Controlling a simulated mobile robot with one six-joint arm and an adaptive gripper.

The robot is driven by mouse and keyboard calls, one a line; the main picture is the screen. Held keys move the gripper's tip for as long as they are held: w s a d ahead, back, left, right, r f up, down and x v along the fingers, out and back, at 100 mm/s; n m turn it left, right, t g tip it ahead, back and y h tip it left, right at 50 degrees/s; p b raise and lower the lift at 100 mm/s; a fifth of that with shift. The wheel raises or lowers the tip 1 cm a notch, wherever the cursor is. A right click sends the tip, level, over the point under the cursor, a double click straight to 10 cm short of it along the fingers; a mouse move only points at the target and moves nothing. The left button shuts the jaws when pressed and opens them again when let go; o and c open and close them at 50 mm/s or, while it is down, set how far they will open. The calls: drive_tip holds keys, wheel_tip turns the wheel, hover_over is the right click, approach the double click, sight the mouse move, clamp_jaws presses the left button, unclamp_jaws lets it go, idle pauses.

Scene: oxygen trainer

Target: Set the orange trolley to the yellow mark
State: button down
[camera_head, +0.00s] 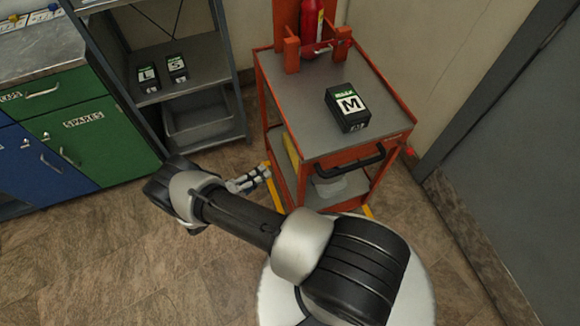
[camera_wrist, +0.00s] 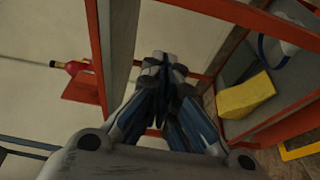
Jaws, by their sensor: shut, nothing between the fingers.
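The orange trolley (camera_head: 300,115) stands upright against the back wall, with a grey top and a black handle (camera_head: 350,165) at its front. Its orange frame also fills much of the wrist view (camera_wrist: 102,60). Yellow strips of the floor mark (camera_head: 278,200) show beside and under its left side, and another (camera_head: 367,211) shows at the front right; the rest is hidden. My gripper (camera_head: 265,172) is beside the trolley's left side, low, with its fingers together and empty in the wrist view (camera_wrist: 163,72). Whether it touches the frame I cannot tell.
A black M box (camera_head: 348,107) and a red cylinder (camera_head: 312,22) ride on the trolley. A yellow object (camera_wrist: 245,95) lies on its lower shelf. A grey shelf rack (camera_head: 195,75) and green cabinet (camera_head: 95,150) stand left. A grey door (camera_head: 515,150) is right. Floor at front left is clear.

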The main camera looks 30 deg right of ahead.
drive_tip(key=s+d+b, duration=0.1)
drive_tip(key=s+d, duration=0.2)
drive_tip(key=d, duration=0.6)
drive_tip(key=shift+f+b, duration=0.2)
drive_tip(key=shift+b, duration=0.2)
